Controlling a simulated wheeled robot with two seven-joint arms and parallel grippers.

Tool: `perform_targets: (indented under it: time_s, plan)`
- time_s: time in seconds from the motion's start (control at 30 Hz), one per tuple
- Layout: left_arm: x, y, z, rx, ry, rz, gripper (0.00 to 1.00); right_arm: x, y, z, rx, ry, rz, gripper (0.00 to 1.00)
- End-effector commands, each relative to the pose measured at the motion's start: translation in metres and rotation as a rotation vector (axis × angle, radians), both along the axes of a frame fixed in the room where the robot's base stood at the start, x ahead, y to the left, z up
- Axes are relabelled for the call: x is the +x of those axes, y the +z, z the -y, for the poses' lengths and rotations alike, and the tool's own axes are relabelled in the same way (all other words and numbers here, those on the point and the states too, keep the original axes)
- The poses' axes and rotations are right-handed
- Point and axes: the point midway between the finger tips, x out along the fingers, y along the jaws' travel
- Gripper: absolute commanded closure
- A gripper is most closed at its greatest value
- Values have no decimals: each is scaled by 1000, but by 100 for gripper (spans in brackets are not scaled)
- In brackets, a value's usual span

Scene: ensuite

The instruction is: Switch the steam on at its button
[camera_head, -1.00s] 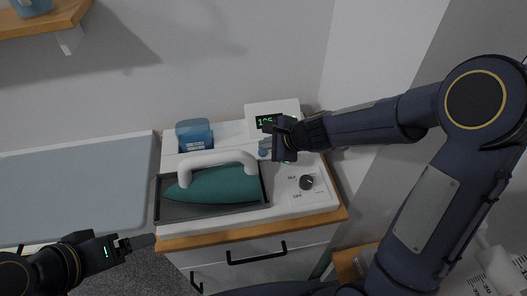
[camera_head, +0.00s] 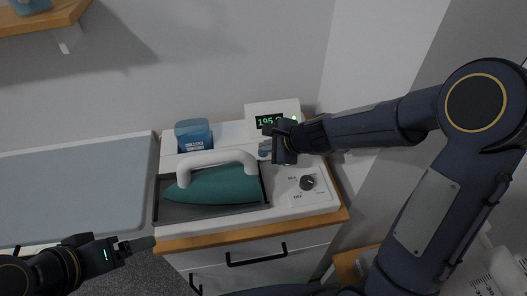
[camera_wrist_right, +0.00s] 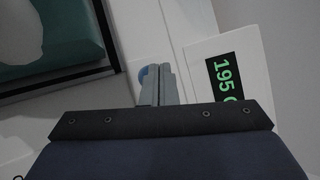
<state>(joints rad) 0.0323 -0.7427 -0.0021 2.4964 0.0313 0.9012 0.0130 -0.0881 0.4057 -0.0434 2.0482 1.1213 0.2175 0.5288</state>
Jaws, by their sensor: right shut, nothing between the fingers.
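The blue round button (camera_head: 264,153) is on the white top of the ironing station, partly hidden by my right gripper (camera_head: 268,146). In the right wrist view the button (camera_wrist_right: 145,75) shows just beside my shut, empty fingers (camera_wrist_right: 165,72); I cannot tell whether they touch it. The display (camera_head: 269,121) behind the gripper reads 195 in green, and a small bright light (camera_head: 294,118) shows at its right. A teal iron (camera_head: 218,186) with a white handle lies in the dark tray (camera_head: 185,211). My left gripper (camera_head: 140,244) is at lower left, away from the station.
A dial (camera_head: 307,183) marked OFF is at the front right of the station. A blue container (camera_head: 193,135) stands behind the iron. A grey-blue ironing board (camera_head: 75,190) is at left. Below is a drawer cabinet (camera_head: 258,254); the wall is close behind.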

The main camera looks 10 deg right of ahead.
Motion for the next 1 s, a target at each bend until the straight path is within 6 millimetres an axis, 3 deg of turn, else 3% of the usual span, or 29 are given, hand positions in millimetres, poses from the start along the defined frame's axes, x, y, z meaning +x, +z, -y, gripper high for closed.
perform_targets:
  time_s: [0.47, 1.0]
  plan:
    - [0, -4, 0, 0, 0, 0, 15, 0, -3, 0, 0, 0, 0, 100]
    - [0, 14, 0, 0, 0, 0, 15, 0, 15, 0, -1, 1, 0, 100]
